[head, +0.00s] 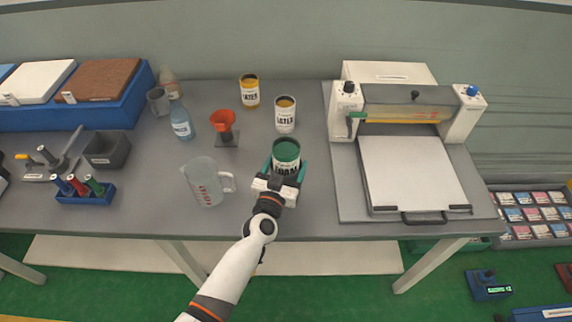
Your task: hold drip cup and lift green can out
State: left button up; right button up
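The green can (286,150) is an open can with green contents and a white label, standing upright near the table's front, right of centre. My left gripper (286,169) reaches it from the front, with one teal finger at each side of the can. The fingers lie very close to its sides, but I cannot tell whether they press on it. No separate drip cup can be made out; the can's lower part is hidden by the gripper. My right gripper is not in view.
A clear measuring jug (205,184) stands just left of the gripper. An orange funnel on a stand (225,124), a blue bottle (181,122) and two latex cans (285,114), (249,91) stand behind. A printing press (408,160) fills the right side. Free table lies around the can.

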pick_arm(q)
jog(key=shift+f+b, duration=1.1)
jog(key=shift+f, duration=0.1)
jog(key=shift+f+b, duration=1.2)
jog(key=shift+f, duration=0.2)
jog(key=shift+f+b, duration=1.5)
jog(key=shift+f, duration=0.2)
jog(key=shift+r, duration=0.1)
